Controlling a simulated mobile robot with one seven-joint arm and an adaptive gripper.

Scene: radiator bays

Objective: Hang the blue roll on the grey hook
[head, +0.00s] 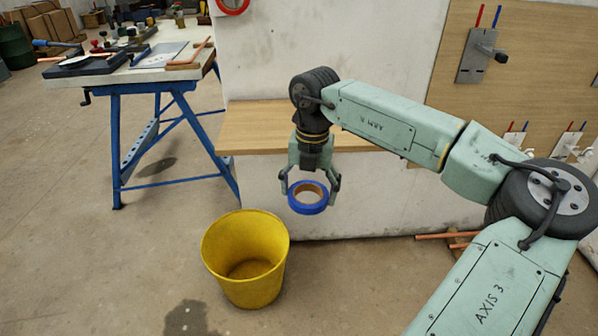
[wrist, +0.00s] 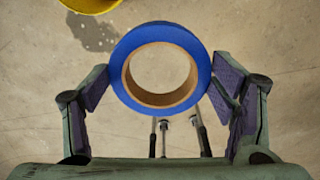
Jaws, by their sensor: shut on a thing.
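The blue roll (head: 308,198), a ring of blue tape with a brown core, is between the fingers of my gripper (head: 310,184), in the air in front of the pale wall. In the wrist view the blue roll (wrist: 118,68) shows its open hole to the camera, and the fingers of my gripper (wrist: 160,84) are on its left and right sides. A grey plate with a projecting grey peg (head: 490,52) is on the wooden board at upper right; I cannot tell for sure that this is the grey hook. My gripper is well to its left and lower.
A yellow bucket (head: 246,256) stands on the floor below and left of the roll. A wooden shelf (head: 262,128) is behind my gripper. A blue-legged workbench (head: 150,85) is at left. A red ring (head: 232,6) is on the wall, cut off at the top. White valves (head: 567,142) are at right.

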